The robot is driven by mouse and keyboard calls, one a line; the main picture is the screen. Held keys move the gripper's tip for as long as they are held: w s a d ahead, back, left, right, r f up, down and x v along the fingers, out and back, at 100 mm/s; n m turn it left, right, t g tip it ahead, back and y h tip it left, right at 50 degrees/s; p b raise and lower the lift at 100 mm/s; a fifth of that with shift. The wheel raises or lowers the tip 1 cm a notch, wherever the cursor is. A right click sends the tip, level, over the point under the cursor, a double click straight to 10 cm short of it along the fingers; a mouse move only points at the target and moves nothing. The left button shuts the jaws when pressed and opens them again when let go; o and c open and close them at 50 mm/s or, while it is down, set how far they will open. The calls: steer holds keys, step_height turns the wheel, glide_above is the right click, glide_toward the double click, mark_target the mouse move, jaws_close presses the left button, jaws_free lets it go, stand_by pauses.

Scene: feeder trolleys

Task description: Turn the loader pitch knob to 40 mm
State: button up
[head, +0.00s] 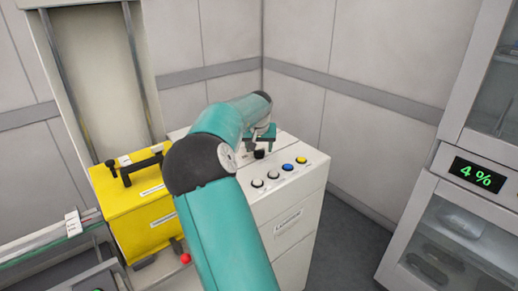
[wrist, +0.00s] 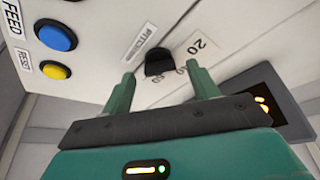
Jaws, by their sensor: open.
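The black pitch knob (wrist: 158,62) sits on the white loader panel, with a PITCH label (wrist: 139,41) beside it. A 20 mark (wrist: 198,46) is readable near it; other scale marks are partly hidden. In the head view the knob (head: 259,154) shows just below my gripper (head: 263,136). My gripper (wrist: 161,76) is open and empty, its two green fingers pointing toward the panel on either side of the knob as seen from the wrist. I see no contact, and the exact gap is unclear. The knob's pointer setting cannot be read.
A blue FEED button (wrist: 56,37) and a yellow RESET button (wrist: 56,70) are on the same panel. A dark display (wrist: 262,104) with orange digits is partly hidden by my gripper. A yellow box (head: 135,205) stands left of the loader; a glass-door cabinet (head: 450,215) stands right.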

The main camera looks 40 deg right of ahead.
steer(key=shift+w+d+f, duration=0.15)
steer(key=shift+d+f, duration=0.05)
steer(key=shift+f, duration=0.3)
steer(key=shift+c, duration=0.4)
steer(key=c, duration=0.9)
steer(key=shift+m, duration=0.5)
steer(key=m, duration=0.1)
steer(key=m+g, duration=0.1)
steer(key=m+h, duration=0.1)
steer(key=shift+w+a+m, duration=0.1)
steer(key=shift+w+m, duration=0.15)
steer(key=shift+m, duration=0.15)
steer(key=m+g, duration=0.2)
steer(key=m, duration=0.3)
steer(key=shift+w, duration=0.15)
